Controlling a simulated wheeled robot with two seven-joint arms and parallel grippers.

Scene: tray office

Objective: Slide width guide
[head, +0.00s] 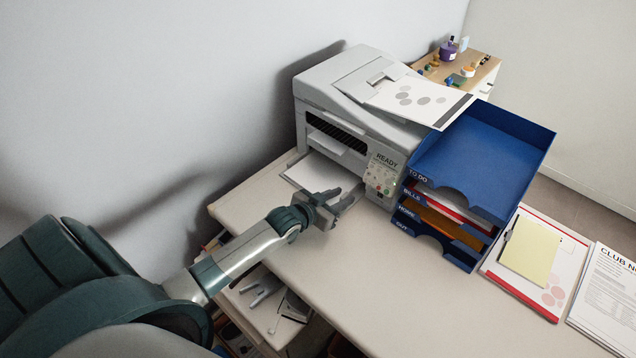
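The printer (350,105) stands at the back of the desk, and its front tray holds white paper (312,172). My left gripper (335,208) is low at the tray's near right end, beside the paper. Its fingers point toward the printer. A grey piece of the tray (350,200) shows just past the fingertips. The width guide cannot be made out clearly, as the gripper covers that part of the tray. Whether the fingers are apart or closed on the guide is too small to tell. My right gripper is not in view.
A blue letter tray stack (480,155) stands close to the right of the printer's control panel (382,175). A yellow pad (530,250) and printed sheets (610,295) lie farther right. The desk front (365,275) is clear. A lower shelf (265,310) holds grey items.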

